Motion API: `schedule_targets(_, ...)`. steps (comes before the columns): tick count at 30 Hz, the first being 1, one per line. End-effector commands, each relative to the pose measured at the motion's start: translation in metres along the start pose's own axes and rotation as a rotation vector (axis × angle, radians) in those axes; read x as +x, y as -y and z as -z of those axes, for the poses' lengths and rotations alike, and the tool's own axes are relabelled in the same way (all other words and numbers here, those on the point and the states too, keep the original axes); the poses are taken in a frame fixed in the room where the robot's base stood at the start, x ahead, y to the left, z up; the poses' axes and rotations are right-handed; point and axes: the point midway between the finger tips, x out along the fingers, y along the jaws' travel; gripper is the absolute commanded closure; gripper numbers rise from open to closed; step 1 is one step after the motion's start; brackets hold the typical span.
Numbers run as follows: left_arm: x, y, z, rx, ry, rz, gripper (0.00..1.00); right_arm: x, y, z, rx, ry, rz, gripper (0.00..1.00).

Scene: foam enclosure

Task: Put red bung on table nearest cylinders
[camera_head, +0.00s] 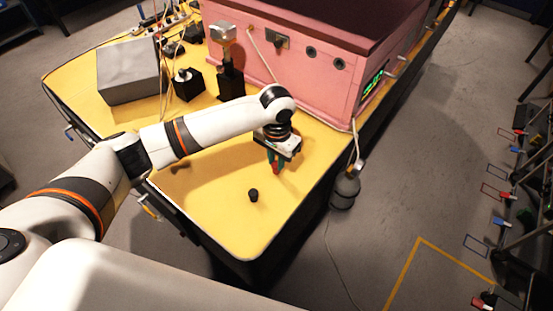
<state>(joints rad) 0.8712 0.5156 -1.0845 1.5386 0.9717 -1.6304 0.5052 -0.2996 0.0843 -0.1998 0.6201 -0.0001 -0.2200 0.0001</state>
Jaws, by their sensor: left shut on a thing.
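My left gripper (276,164) reaches in from the left over the yellow table (235,228), pointing down. Its fingers are shut on the small red bung (277,171), which shows only in part between them. The bung is at or just above the table top; I cannot tell if it touches. A grey cylinder (345,188) hangs or stands just beyond the table's right edge, to the right of my gripper. My right gripper is not in view.
A black bung (254,195) stands on the table, just in front of my gripper. A pink enclosure (310,60) fills the table's back right. A grey box (130,70) and black devices (188,84) stand at the back left. The front corner is mostly clear.

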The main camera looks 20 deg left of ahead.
Motion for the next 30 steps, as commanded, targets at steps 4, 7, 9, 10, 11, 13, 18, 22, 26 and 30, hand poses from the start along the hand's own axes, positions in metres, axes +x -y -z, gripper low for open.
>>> schedule_targets(4, 0.0067, -0.0003, -0.0002, -0.001, 0.001, -0.001, 1.0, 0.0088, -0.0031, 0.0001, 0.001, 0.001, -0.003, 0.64)
schedule_targets(7, 0.0061, -0.0003, -0.0002, -0.001, 0.001, 0.0, 1.0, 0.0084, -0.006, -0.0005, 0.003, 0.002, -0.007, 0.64)
schedule_targets(9, 0.0056, -0.0003, -0.0002, -0.001, 0.001, 0.0, 1.0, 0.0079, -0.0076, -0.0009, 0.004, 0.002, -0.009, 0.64)
schedule_targets(10, 0.0055, -0.0003, -0.0002, -0.001, 0.001, 0.0, 1.0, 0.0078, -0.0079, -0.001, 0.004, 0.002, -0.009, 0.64)
schedule_targets(11, 0.0055, -0.0003, -0.0002, -0.001, 0.001, 0.0, 1.0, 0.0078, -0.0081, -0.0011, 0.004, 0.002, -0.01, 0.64)
schedule_targets(13, 0.0055, -0.0003, -0.0002, -0.001, 0.001, 0.0, 1.0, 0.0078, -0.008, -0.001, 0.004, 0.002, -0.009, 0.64)
schedule_targets(18, 0.0069, -0.0002, -0.0002, -0.001, 0.001, 0.0, 1.0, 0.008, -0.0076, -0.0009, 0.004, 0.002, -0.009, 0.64)
schedule_targets(22, 0.0093, 0.0, -0.0002, 0.0, 0.001, 0.001, 1.0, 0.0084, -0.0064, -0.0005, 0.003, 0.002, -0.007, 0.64)
schedule_targets(26, 0.0119, 0.0, -0.0003, 0.0, 0.001, 0.001, 1.0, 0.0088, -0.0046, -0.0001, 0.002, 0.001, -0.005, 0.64)
schedule_targets(30, 0.0147, 0.0, -0.0003, 0.0, 0.001, 0.001, 1.0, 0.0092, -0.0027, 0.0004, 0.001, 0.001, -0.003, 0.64)
